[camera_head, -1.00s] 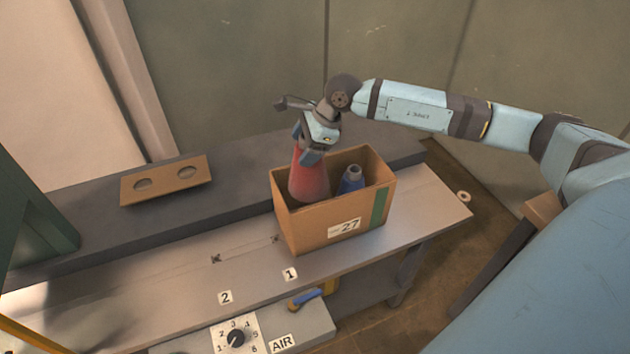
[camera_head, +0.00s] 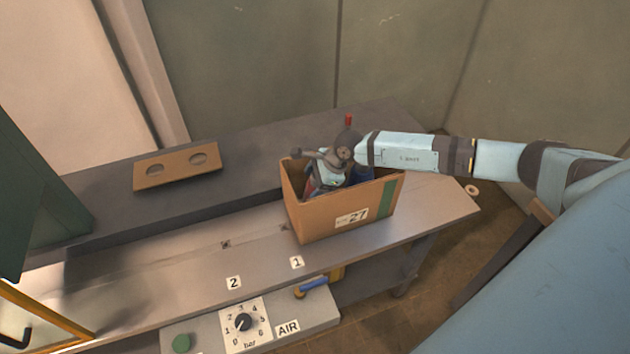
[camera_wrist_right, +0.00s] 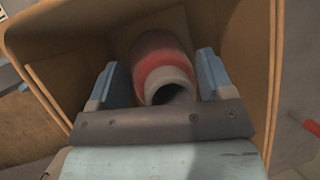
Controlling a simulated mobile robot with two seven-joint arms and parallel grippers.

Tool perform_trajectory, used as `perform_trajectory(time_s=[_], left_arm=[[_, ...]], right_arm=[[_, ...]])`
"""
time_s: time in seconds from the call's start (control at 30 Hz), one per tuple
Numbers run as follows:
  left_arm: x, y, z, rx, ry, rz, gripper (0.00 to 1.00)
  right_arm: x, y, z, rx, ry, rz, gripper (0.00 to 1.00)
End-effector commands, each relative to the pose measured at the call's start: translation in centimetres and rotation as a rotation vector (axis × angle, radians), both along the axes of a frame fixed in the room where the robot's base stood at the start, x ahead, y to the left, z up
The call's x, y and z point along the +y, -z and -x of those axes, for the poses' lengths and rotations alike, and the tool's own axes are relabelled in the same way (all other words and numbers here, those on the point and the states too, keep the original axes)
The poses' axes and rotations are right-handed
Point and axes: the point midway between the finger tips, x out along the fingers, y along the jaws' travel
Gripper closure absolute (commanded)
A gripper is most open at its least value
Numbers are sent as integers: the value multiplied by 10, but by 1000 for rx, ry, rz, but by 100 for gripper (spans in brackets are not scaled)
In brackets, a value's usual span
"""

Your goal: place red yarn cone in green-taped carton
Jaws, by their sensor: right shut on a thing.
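The carton (camera_head: 330,222) with a green tape strip (camera_head: 387,198) and a label reading 27 stands on the bench, open at the top. My right gripper (camera_head: 322,184) reaches down into its left part. It is shut on the red yarn cone (camera_wrist_right: 158,47), which sits between the fingers inside the carton walls in the right wrist view, its grey tip toward the camera. In the head view the cone is almost wholly hidden. A blue object (camera_head: 365,173) shows partly in the carton, behind my wrist. I cannot tell whether the cone touches the carton floor. My left gripper is not in view.
A brown holder with two holes (camera_head: 177,167) lies on the dark rear ledge. A thin red upright piece (camera_head: 348,119) shows behind my wrist. A dial panel (camera_head: 244,323) and a blue-handled valve (camera_head: 312,285) are at the front. The bench left of the carton is clear.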

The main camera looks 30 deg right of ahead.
Motion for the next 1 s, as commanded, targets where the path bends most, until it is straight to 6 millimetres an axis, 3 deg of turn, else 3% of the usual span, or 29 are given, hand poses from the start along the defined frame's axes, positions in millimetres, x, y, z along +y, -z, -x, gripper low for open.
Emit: perform_trajectory(time_s=[0.3,0.33,0.37,0.77,1.0], left_arm=[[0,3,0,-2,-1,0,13],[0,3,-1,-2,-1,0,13],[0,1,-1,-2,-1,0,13],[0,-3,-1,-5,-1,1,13],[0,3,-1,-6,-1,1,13]], right_arm=[[0,3,-1,-2,1,-1,82],[0,3,0,-1,0,-1,24],[0,2,0,-1,0,-1,17],[-2,-5,1,-2,1,0,15],[-20,-43,16,-3,0,1,15]])
